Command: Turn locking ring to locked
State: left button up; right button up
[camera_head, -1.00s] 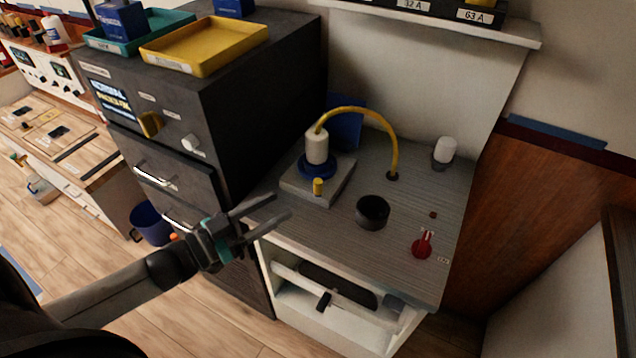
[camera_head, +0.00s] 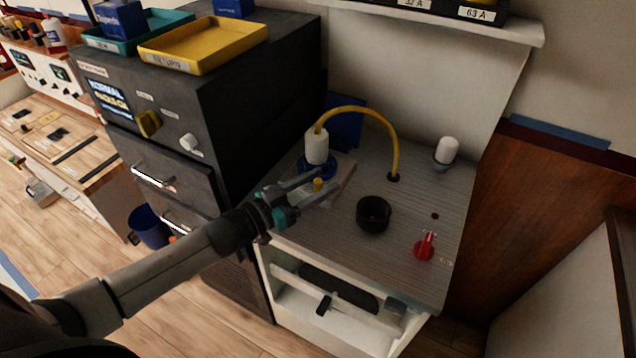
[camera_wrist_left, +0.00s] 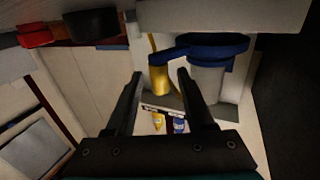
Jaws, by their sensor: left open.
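A blue locking ring (camera_head: 305,168) surrounds the base of a white plug (camera_head: 317,147) on a grey block (camera_head: 341,190). A yellow peg (camera_head: 318,184) stands at the ring's near side. In the left wrist view, a blue arm joins the peg (camera_wrist_left: 158,78) to the ring (camera_wrist_left: 218,42), and the white plug (camera_wrist_left: 208,82) shows beside it. My left gripper (camera_head: 328,180) is open, its fingers reaching over the block on either side of the peg. In the wrist view the peg appears between the fingertips (camera_wrist_left: 160,75); I cannot tell whether they touch it. My right gripper is out of view.
A yellow cable (camera_head: 365,112) arches from the plug to the counter. A black round cup (camera_head: 373,214), a red knob (camera_head: 425,248) and a white-topped part (camera_head: 446,150) stand to the right. A dark cabinet (camera_head: 262,115) rises close on the left.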

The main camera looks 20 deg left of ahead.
pick_arm(q)
jog(key=shift+c, duration=0.4)
grip_shut()
dwell(1.0)
